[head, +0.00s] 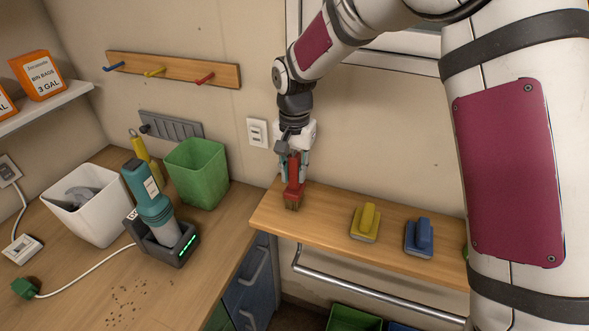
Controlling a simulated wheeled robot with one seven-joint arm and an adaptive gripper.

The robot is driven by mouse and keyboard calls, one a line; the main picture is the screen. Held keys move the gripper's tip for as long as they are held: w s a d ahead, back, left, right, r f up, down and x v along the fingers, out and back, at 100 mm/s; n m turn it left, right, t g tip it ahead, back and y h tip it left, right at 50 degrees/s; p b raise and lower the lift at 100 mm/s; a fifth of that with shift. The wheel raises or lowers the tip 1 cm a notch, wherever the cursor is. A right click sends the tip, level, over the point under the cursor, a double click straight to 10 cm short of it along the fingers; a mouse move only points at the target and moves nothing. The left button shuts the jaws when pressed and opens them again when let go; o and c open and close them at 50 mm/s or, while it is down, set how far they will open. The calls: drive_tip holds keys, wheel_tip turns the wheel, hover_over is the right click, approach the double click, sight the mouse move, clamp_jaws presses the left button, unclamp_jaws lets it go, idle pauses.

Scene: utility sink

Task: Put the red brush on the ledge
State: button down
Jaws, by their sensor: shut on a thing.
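The red brush (293,181) is held in my gripper (294,172), handle up and bristles down. My gripper is shut on its handle. The bristles (293,201) are over the left end of the wooden ledge (312,226); they look at or very near its surface, and I cannot tell if they touch. A yellow brush (366,222) and a blue brush (420,237) stand on the ledge to the right.
A counter at left holds a green bin (196,172), a white bin (88,203) and a teal handheld vacuum (150,199) in a dock. A metal rail (370,293) runs below the ledge. A hook board (172,70) hangs on the wall. My arm hides the ledge's right end.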

drive_tip(key=shift+f, duration=0.15)
drive_tip(key=c, duration=1.4)
unclamp_jaws()
